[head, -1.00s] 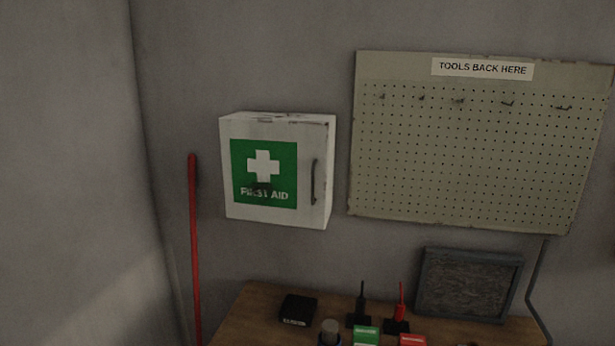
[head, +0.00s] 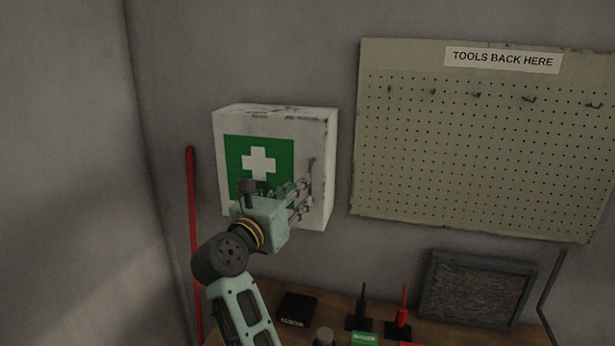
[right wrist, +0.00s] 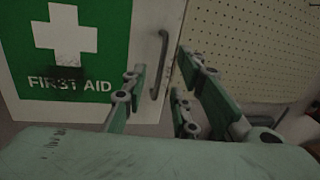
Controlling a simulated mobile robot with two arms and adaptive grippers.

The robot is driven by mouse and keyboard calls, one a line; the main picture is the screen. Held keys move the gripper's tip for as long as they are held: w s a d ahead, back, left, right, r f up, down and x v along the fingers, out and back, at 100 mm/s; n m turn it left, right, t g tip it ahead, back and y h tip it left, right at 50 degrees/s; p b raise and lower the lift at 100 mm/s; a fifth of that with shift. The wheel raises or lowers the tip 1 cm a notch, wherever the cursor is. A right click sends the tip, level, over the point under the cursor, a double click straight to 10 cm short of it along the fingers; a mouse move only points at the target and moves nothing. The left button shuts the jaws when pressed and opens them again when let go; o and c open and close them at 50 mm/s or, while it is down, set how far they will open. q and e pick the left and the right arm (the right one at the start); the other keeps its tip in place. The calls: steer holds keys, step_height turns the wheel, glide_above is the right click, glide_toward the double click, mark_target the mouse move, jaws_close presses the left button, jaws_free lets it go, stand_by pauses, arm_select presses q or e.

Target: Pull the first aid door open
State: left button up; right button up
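The white first aid cabinet (head: 320,135) hangs on the wall with its door (head: 222,170) shut; a green sign with a white cross is on the door. Its dark upright handle (right wrist: 161,62) is at the door's right edge; in the head view my gripper partly covers it. My right gripper (head: 306,192) is in front of the handle side of the door. In the right wrist view its fingers (right wrist: 160,68) are apart, with the handle showing between them. I cannot tell whether they touch it. My left gripper is not in view.
A pegboard (head: 480,150) with hooks is right of the cabinet. A red pole (head: 192,240) stands to its left.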

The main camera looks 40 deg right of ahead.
steer(key=shift+m+g, duration=0.3)
steer(key=shift+m, duration=0.1)
steer(key=p+x, duration=0.3)
steer(key=x, duration=0.4)
steer(key=shift+d+p, duration=0.3)
steer(key=shift+p, duration=0.05)
steer(key=shift+w+f, duration=0.1)
steer(key=shift+w, duration=0.1)
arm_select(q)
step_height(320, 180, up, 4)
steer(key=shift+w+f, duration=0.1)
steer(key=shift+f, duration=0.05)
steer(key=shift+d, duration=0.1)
arm_select(e)
steer(key=shift+c, duration=0.4)
steer(key=shift+d, duration=0.1)
jaws_close()
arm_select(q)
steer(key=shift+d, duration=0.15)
